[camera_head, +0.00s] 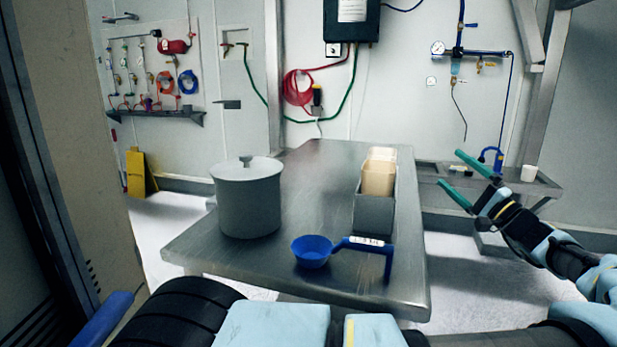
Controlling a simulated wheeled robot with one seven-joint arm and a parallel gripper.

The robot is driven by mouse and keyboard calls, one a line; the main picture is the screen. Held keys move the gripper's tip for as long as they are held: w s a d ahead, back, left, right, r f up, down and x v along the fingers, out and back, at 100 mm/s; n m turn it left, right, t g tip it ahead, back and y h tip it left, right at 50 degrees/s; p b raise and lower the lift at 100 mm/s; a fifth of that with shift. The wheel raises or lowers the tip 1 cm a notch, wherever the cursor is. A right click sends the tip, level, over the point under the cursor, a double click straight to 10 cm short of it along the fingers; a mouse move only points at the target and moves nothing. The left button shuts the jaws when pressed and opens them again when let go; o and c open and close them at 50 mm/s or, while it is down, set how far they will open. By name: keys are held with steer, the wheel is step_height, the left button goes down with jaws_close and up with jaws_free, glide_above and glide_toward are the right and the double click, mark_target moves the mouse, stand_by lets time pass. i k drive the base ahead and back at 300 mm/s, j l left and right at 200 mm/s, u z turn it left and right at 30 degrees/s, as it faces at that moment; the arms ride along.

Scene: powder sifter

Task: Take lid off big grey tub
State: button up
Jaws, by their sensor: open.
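The big grey tub (249,208) stands upright near the left edge of the steel table. Its lighter grey lid (262,168) sits on top, with a small upright knob (246,161) in the middle. My gripper (464,174) is at the right of the view, beyond the table's right edge. Its two green fingers are spread apart with nothing between them. It is far from the tub and points up and to the left.
The steel table (310,160) also holds a blue scoop (312,252) near its front edge and a grey bin (374,214) with tan containers (379,177) along its right side. A narrow shelf (545,186) with a white cup (529,173) stands behind my gripper. The table's middle is clear.

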mark_target(246, 168)
steer(key=k+j, duration=0.25)
steer(key=k, duration=0.25)
steer(key=k+j, duration=0.2)
steer(key=k, duration=0.25)
